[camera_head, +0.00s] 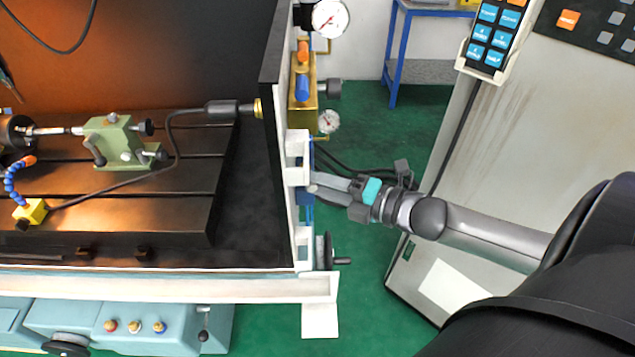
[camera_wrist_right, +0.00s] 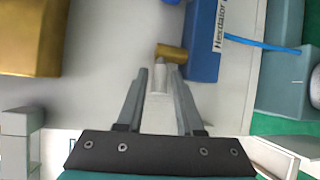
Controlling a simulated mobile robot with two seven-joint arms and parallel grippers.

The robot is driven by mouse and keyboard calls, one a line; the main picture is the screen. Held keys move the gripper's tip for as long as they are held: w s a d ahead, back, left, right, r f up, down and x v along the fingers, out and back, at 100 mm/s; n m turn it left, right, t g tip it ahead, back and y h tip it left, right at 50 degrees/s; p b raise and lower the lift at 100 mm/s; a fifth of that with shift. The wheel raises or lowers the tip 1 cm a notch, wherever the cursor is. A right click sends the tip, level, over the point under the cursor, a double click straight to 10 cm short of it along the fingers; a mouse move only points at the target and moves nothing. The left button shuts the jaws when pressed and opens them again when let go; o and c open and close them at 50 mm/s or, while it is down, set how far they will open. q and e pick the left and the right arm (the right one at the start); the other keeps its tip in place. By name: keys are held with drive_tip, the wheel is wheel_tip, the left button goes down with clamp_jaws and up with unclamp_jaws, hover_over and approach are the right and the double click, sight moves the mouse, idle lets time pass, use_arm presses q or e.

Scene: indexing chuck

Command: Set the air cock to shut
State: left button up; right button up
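In the right wrist view, a small brass fitting (camera_wrist_right: 172,52) projects beside a blue block (camera_wrist_right: 203,45). A short pale grey piece (camera_wrist_right: 159,78), which looks like the air cock's handle, lies just below it. My right gripper (camera_wrist_right: 159,70) is open, with one finger on each side of this piece; I cannot tell whether they touch it. In the head view, my right gripper (camera_head: 316,182) reaches left to the white side frame, beside a blue part (camera_head: 305,197). The cock cannot be made out there. My left gripper is not in view.
A brass block (camera_head: 303,88) with blue and orange parts and gauges (camera_head: 330,18) stands above my right gripper. A handwheel (camera_head: 328,250) is below it. A grey cabinet (camera_head: 440,240) is to the right. Green floor (camera_head: 375,135) lies between.

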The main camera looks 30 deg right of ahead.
drive_tip(key=shift+c, duration=0.3)
clamp_jaws()
drive_tip(key=shift+a+r+m+t+h+p, duration=0.1)
drive_tip(key=shift+a+m+t+h+p, duration=0.2)
drive_tip(key=shift+p, duration=0.35)
drive_tip(key=shift+d+r+m+t+h+p, duration=0.1)
drive_tip(key=shift+m+h+p, duration=0.25)
drive_tip(key=shift+p, duration=0.25)
drive_tip(key=shift+w+a+f+m+t+h+p, duration=0.1)
drive_tip(key=shift+a+m+t+h+p, duration=0.1)
drive_tip(key=shift+m+h+p, duration=0.45)
drive_tip(key=shift+w+a+m+t+h+p, duration=0.1)
drive_tip(key=shift+a+m+t+h+p, duration=0.15)
drive_tip(key=shift+h+p, duration=0.4)
drive_tip(key=shift+o, duration=0.3)
unclamp_jaws()
drive_tip(key=shift+f, duration=0.1)
